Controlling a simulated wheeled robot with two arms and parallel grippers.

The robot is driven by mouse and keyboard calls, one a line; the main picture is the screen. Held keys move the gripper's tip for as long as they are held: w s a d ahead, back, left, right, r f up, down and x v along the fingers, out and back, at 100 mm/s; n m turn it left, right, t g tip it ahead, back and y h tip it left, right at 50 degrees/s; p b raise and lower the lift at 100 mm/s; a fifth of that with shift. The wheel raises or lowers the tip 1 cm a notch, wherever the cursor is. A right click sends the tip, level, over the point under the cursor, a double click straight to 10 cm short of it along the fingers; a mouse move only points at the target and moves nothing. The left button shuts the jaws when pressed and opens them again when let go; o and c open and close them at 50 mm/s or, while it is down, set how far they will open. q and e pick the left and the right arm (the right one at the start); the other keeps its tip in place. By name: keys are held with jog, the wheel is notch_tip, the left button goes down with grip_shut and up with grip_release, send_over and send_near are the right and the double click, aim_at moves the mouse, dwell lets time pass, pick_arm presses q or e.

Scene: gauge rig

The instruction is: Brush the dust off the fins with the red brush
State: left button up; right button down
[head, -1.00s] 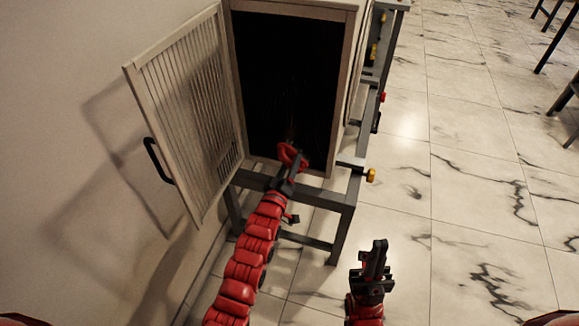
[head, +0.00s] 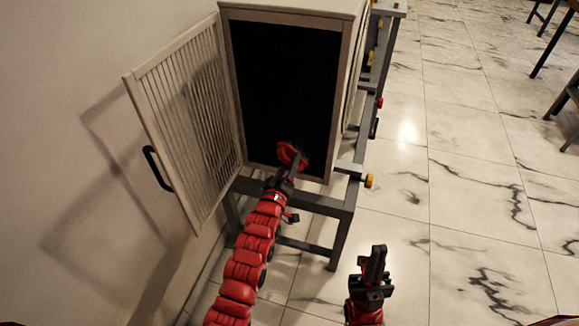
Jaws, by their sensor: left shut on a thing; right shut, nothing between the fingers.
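A red brush (head: 289,155) is held by my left gripper (head: 281,180), which is shut on it. The brush is at the lower part of the open cabinet (head: 341,90), in front of its dark inside. The fins cannot be made out in the dark opening (head: 280,95). I cannot tell whether the brush touches anything. My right gripper (head: 376,257) is shut and empty, low in front of the cabinet's stand and over the floor.
The slatted cabinet door (head: 185,115) with a black handle (head: 157,168) stands open to the left, near the wall. A grey metal stand (head: 345,222) carries the cabinet. A yellow knob (head: 368,181) juts out at its right.

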pick_arm(q)
jog(key=shift+r+p, duration=1.8)
jog(key=shift+r, duration=2.9)
jog(key=shift+w, duration=0.1)
jog(key=shift+c, duration=0.6)
jog(key=shift+f+b, duration=1.3)
jog(key=shift+f, duration=0.8)
jog(key=shift+f+b, duration=2.55)
jog(key=shift+f, duration=1.25)
jog(key=shift+w+a+b, duration=0.15)
jog(key=shift+a+b, duration=0.05)
jog(key=shift+b, duration=0.15)
jog(key=shift+w+r+p, duration=0.1)
jog(key=shift+r+p, duration=1.15)
jog(key=shift+r, duration=1)
grip_shut()
jog(key=shift+r+p, duration=2.35)
jog(key=shift+r, duration=1.3)
